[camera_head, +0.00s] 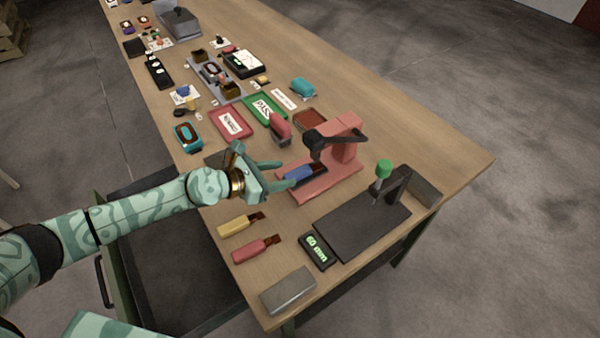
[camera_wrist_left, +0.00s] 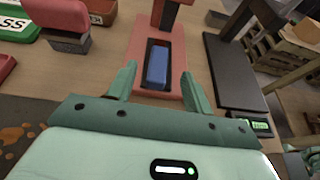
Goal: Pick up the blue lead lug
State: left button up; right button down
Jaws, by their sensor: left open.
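The blue lead lug (camera_head: 298,174) lies in a dark slot on the base of the pink press (camera_head: 318,186). In the left wrist view the blue lug (camera_wrist_left: 157,68) shows centred ahead, lying lengthwise in the slot. My left gripper (camera_head: 281,173) is open and empty at the left side of the press, close to the lug. Its two fingers (camera_wrist_left: 160,82) stand apart on either side of the line to the lug, and I see no contact.
A yellow lug (camera_head: 233,226) and a red lug (camera_head: 256,250) lie near the table's front edge. The pink press's arm rises just behind the blue lug. A black press (camera_head: 362,222) and a 60 mm display (camera_head: 317,250) stand to the right. Trays and parts fill the far table.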

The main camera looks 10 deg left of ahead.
aim_at(297, 171)
pick_arm(q)
jog(key=b+x, duration=0.1)
jog(key=x, duration=0.3)
jog(key=shift+w+d+f+b, duration=0.2)
jog(key=shift+f+b, duration=0.15)
jog(key=shift+f, duration=0.1)
jog(key=shift+w+d, duration=0.25)
jog(key=shift+c, duration=0.6)
grip_shut()
jog(key=shift+r, duration=0.15)
